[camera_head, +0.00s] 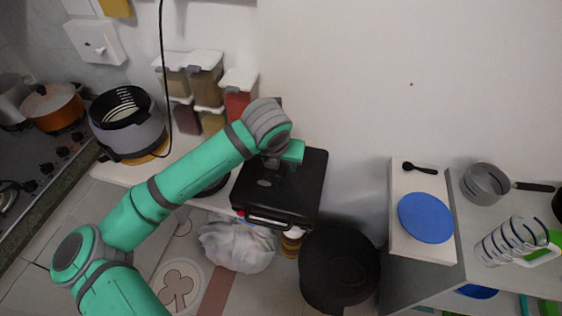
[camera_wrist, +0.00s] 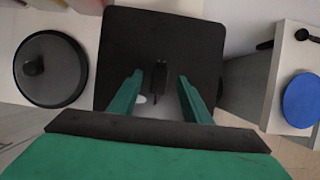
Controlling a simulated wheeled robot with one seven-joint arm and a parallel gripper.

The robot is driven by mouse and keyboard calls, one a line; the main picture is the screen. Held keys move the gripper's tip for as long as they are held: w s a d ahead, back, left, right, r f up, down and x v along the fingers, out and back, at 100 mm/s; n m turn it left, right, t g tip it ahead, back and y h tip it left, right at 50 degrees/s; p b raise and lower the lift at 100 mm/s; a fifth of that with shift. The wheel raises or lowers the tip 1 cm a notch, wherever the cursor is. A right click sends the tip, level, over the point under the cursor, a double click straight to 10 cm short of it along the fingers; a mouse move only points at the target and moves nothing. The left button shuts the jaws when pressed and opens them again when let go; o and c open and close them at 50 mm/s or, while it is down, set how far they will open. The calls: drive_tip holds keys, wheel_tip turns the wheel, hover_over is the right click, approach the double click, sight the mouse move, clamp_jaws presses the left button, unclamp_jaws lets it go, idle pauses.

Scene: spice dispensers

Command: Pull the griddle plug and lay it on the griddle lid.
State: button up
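The black griddle (camera_head: 300,190) stands on the white counter with its flat lid facing up. The lid fills the middle of the wrist view (camera_wrist: 125,35). A small black plug (camera_wrist: 159,78) shows over the lid, between my fingers. My gripper (camera_head: 288,153) is above the back part of the griddle. In the wrist view, my gripper's green fingers (camera_wrist: 160,75) are spread, with a visible gap on each side of the plug. In the head view the plug is hidden by my arm and gripper.
Several spice dispensers (camera_head: 205,85) stand behind my arm, left of the griddle. A round dark lid (camera_wrist: 50,68) with a knob lies left of it. A black bin (camera_head: 338,268) stands at its front right. A shelf with a blue plate (camera_head: 426,217) is further right.

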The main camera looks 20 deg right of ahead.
drive_tip(key=v, duration=1)
drive_tip(key=shift+r, duration=0.4)
drive_tip(key=shift+s, duration=0.15)
